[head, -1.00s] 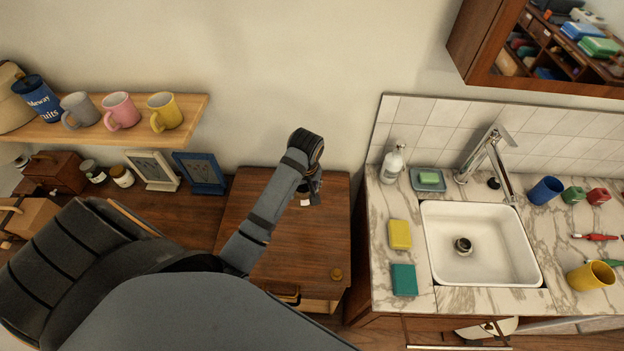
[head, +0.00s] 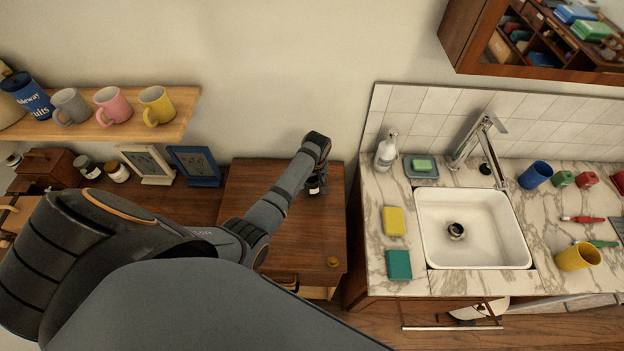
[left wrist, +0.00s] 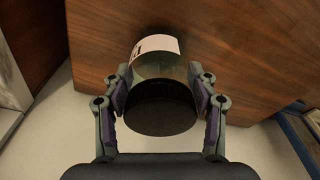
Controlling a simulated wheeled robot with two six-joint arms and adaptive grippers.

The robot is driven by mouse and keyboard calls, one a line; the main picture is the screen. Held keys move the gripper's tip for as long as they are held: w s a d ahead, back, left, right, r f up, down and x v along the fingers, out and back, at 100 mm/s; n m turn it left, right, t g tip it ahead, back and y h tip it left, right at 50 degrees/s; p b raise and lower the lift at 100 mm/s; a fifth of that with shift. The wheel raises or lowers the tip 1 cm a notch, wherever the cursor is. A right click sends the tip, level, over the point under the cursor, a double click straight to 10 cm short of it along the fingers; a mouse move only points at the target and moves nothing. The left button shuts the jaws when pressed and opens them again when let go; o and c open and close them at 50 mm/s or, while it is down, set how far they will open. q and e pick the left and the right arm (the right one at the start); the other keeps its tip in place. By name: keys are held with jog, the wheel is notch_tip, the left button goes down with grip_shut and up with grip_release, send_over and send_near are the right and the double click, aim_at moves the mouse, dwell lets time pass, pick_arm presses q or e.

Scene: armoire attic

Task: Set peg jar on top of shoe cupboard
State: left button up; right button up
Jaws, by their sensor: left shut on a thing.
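My left gripper (head: 316,178) is shut on the peg jar (head: 314,188), a small jar with a black lid and a white label. In the left wrist view the jar (left wrist: 158,68) sits between the two fingers (left wrist: 160,102), its lid toward the camera. The wooden top that I take to be the shoe cupboard (head: 262,215) lies below; it also shows in the left wrist view (left wrist: 235,45). The jar appears over its back right part. I cannot tell whether the jar touches the top. My right gripper is not in view.
A small round brass-coloured thing (head: 333,262) is on the cupboard's front right. Left stand picture frames (head: 194,167) and small jars (head: 118,173), under a shelf of mugs (head: 157,106). Right is a marble counter with a sink (head: 475,228). The middle of the cupboard top looks clear.

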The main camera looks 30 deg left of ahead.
pick_arm(q)
jog(key=o, duration=1.3)
jog(key=r, duration=0.4)
jog(key=d+r, duration=0.1)
jog(key=r, duration=0.3)
jog(key=s+r+b, duration=0.1)
jog(key=r, duration=0.3)
jog(key=shift+s+d, duration=0.1)
jog(key=shift+d, duration=0.1)
